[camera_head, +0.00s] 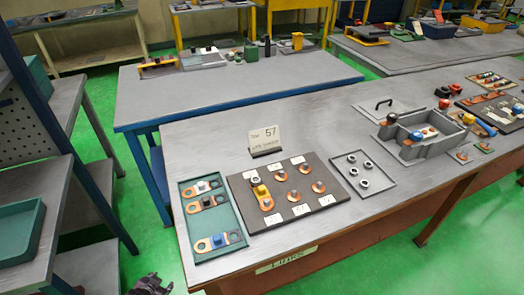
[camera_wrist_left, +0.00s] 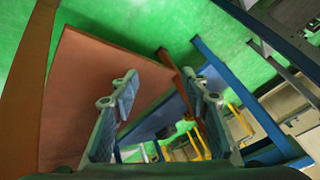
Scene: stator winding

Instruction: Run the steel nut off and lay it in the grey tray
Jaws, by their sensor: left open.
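The grey tray (camera_head: 382,181) lies flat on the workbench, with several steel nuts (camera_head: 364,183) spread in it. Left of it is a dark board (camera_head: 242,202) with several copper-coloured round terminals and white labels. A yellow-bodied lug (camera_head: 261,192) lies at the board's left column, with a dark piece at its upper end. My left gripper (camera_head: 150,285) is low at the bottom edge of the head view, off the bench's front left. In the left wrist view its fingers (camera_wrist_left: 160,85) are apart and empty. My right gripper is not visible.
A green tray (camera_head: 227,220) with several coloured lugs lies left of the board. A sign reading 57 (camera_head: 264,140) stands behind it. A grey open box (camera_head: 430,143) stands to the right. A shelf unit (camera_head: 60,140) stands at the left, with green floor between.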

